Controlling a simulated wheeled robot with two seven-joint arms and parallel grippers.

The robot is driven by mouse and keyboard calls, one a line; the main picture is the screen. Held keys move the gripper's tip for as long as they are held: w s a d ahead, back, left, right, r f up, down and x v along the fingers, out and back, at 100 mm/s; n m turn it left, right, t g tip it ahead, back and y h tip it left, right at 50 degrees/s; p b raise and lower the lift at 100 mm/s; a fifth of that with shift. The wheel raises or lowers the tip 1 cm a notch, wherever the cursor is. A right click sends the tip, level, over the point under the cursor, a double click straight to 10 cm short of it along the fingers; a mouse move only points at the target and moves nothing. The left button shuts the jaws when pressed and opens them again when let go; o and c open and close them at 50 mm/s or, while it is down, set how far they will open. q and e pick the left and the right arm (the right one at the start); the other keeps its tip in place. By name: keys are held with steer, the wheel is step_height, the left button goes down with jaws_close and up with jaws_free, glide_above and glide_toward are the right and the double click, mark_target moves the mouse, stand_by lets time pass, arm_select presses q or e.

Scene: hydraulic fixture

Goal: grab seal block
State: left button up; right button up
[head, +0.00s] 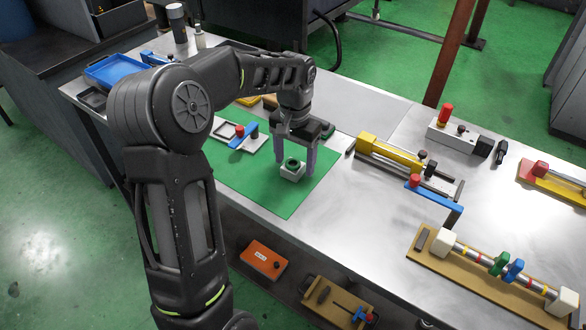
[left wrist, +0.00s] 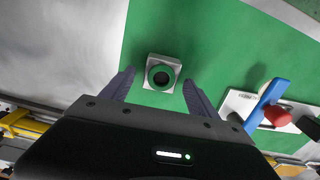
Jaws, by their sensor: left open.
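In the left wrist view the block (left wrist: 162,85) lies ahead, between the two spread fingertips (left wrist: 158,80), with a visible gap on both sides. The left gripper is open and holds nothing. My right gripper is not in view.
A grey plate with a blue handle and red knob (head: 240,132) stands left of the block on the mat. A yellow clamp fixture (head: 390,152) and a rod fixture (head: 490,265) stand to the right. A blue tray (head: 115,70) sits at the far left.

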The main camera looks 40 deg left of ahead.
arm_select(q)
steer(key=shift+c, duration=0.2)
jaws_close()
stand_by(0.6)
